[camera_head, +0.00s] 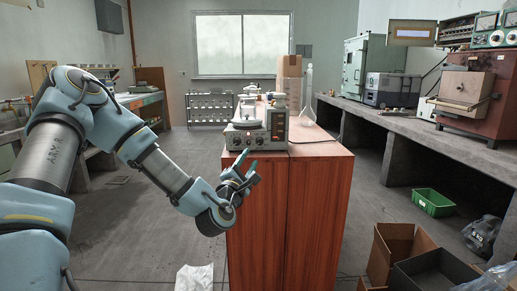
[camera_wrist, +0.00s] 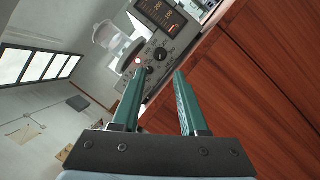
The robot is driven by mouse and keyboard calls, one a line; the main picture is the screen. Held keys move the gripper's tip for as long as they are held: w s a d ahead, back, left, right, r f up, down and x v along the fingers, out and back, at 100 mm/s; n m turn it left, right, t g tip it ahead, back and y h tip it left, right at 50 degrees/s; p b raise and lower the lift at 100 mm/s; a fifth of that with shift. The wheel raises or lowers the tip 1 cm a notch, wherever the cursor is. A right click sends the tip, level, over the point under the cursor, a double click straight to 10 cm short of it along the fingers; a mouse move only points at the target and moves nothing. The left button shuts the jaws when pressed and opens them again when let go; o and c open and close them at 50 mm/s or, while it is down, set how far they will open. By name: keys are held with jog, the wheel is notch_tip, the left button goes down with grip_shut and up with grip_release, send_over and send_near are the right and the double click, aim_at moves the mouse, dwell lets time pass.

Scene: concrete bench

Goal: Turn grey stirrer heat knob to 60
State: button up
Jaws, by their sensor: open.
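The grey stirrer (camera_head: 240,138) stands on the near end of the red-brown wooden cabinet. Its front panel faces me. In the wrist view the stirrer's panel (camera_wrist: 143,49) appears tilted, with a dark display (camera_wrist: 161,14) showing orange marks. A black knob (camera_wrist: 161,54) with a printed dial lies beyond my fingertips. A second dark knob (camera_wrist: 149,70) sits close to the left finger, partly hidden. I cannot read the labels or settings. My gripper (camera_wrist: 158,73) is open and empty, with green fingers, apart from the panel. In the head view my gripper (camera_head: 251,164) is just below the stirrer's front.
The wooden cabinet (camera_head: 318,205) has a bare strip at its right. A glass flask (camera_head: 308,100) and cardboard box (camera_head: 289,68) stand behind the stirrer. Open boxes (camera_head: 398,240) and a green crate (camera_head: 433,202) lie on the floor at right.

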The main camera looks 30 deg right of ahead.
aim_at(259, 143)
jog(key=p+x, duration=0.1)
jog(key=x, duration=0.8)
jog(key=shift+w+d+r, duration=0.1)
jog(key=shift+w, duration=0.05)
grip_shut()
